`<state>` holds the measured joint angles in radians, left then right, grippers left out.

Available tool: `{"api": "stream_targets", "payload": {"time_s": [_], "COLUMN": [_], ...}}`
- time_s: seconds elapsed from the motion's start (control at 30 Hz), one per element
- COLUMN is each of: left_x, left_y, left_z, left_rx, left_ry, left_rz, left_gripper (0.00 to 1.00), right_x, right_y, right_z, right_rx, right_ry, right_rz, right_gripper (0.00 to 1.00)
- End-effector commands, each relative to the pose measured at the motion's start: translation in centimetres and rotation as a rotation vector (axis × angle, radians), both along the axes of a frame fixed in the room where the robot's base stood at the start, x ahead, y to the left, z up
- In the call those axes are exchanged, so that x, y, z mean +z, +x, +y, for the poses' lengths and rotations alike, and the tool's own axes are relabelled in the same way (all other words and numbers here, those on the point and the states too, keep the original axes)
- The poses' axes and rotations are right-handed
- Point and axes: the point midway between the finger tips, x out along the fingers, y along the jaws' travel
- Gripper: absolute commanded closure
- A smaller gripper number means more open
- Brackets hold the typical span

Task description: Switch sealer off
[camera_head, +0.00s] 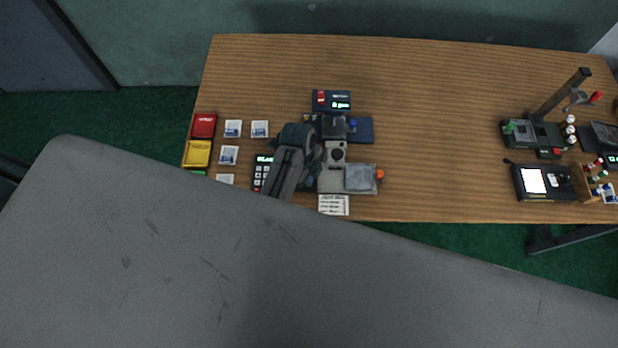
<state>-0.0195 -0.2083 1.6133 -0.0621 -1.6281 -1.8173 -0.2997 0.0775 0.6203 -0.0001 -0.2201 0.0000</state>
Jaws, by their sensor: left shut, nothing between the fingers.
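My left gripper (317,150) is over the left part of the table, its arm coming up from the lower left. It is shut and empty. Under and beside it is a cluster of small devices. A dark blue unit (363,130) with a black block lies just right of and above the gripper. A pale grey unit with a round dark part (337,154) is right beside it. A small dark box with a lit green display and a red part (332,100) stands behind. I cannot tell which is the sealer, nor any switch position. My right gripper is not in view.
Red (203,125) and yellow (197,153) trays and several white packets are at the left. A grey tray (360,190) and a printed card (334,205) are near the front edge. A black stand (562,95) and devices are at the right. The table's middle (440,130) is clear.

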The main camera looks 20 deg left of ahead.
Motion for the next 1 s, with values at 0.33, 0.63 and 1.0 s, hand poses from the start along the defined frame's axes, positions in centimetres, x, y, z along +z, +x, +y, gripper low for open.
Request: {"api": "stream_targets", "payload": {"time_s": [0.33,0.63,1.0], "left_x": [1.7,3.9,6.6], "left_y": [-0.1,-0.1,-0.1], "left_z": [0.0,0.0,0.0], "left_rx": [0.0,0.0,0.0], "left_ry": [0.001,0.0,0.0], "left_rz": [0.001,0.001,0.001], "left_gripper": [1.0,1.0,1.0], "right_x": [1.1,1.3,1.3], "right_y": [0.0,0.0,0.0], "right_z": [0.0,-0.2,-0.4], "right_rx": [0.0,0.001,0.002], "right_ry": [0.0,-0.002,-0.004], "right_rz": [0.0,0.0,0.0], "right_gripper": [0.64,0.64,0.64]}}
